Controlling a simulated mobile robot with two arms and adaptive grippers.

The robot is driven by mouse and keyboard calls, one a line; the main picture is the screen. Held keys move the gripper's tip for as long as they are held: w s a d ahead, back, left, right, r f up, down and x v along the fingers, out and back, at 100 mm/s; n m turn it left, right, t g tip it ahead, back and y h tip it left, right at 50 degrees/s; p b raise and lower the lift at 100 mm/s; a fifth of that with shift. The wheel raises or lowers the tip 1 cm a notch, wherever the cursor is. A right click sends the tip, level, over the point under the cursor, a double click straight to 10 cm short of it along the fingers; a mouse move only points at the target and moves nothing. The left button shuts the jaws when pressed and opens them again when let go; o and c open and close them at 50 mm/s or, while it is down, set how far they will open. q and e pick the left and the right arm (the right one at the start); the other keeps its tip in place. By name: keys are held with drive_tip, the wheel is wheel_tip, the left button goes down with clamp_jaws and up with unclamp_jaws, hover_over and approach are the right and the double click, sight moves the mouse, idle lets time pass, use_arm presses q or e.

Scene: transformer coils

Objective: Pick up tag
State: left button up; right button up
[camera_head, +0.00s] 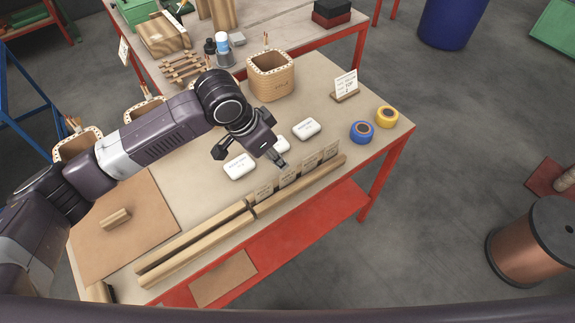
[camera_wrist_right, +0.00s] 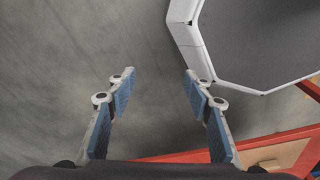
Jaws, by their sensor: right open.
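Several paper tags (camera_head: 287,178) stand in a row in the slot of a long wooden rack (camera_head: 200,238) along the table's front edge. A larger printed tag (camera_head: 346,84) stands in a small wooden holder at the back right of the table. My left gripper (camera_head: 249,158) hangs above the table, just behind the row of tags. Its fingers are spread, and I see nothing between them. My right gripper (camera_wrist_right: 159,75) shows only in the right wrist view, open and empty over grey floor.
White packs (camera_head: 306,128) lie behind the tags. A blue tape roll (camera_head: 361,132) and a yellow tape roll (camera_head: 387,116) lie at the right. A wooden coil box (camera_head: 270,77) stands at the back. A brown mat (camera_head: 130,238) with a small wood block covers the left.

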sight(288, 170)
use_arm(q)
drive_tip(key=shift+s+d+f, duration=0.45)
drive_tip(key=shift+s+d, duration=0.05)
drive_tip(key=shift+s, duration=0.25)
drive_tip(key=p+x, duration=0.1)
drive_tip(key=x, duration=0.4)
drive_tip(key=shift+w+d+p, duration=0.2)
drive_tip(key=shift+w+p, duration=0.05)
drive_tip(key=shift+p, duration=0.15)
drive_tip(key=shift+s, duration=0.1)
clamp_jaws()
use_arm(e)
drive_tip(key=s+r, duration=0.1)
drive_tip(key=s, duration=0.5)
drive_tip(key=shift+a+r+g, duration=0.15)
drive_tip(key=shift+r+g, duration=0.15)
